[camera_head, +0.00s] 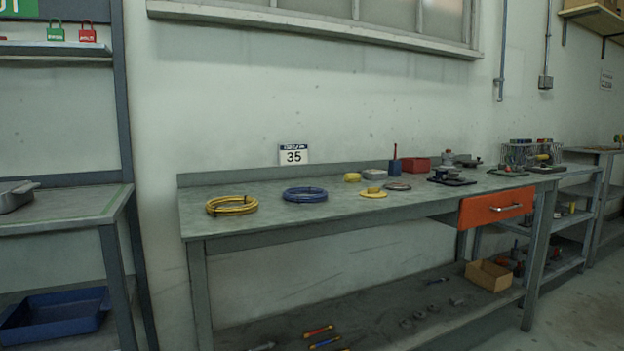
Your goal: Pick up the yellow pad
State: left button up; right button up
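Two small yellow things lie on the grey workbench (270,218). One is a flat round yellow pad (373,194) with a small raised part on top, near the middle of the bench top. The other is a smaller, thicker yellow piece (352,177) just behind it and to the left. I cannot tell for sure which one the task means. Neither of my grippers is in view, and nothing covers the two yellow things.
A yellow coil (232,206) and a blue coil (305,195) lie to the left on the bench. A grey disc (397,185), a red box (415,165) and a wire basket (528,154) are to the right. An orange drawer (495,207) hangs below the front edge.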

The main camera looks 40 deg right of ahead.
aim_at(349, 177)
jog(key=l+u, duration=0.2)
jog(key=l, duration=0.2)
jog(key=k+l+u, duration=0.2)
jog(key=l, duration=0.2)
jog(key=l+u, duration=0.2)
jog(key=l, duration=0.2)
jog(key=k+l+u, duration=0.2)
jog(key=l, duration=0.2)
jog(key=i, duration=0.1)
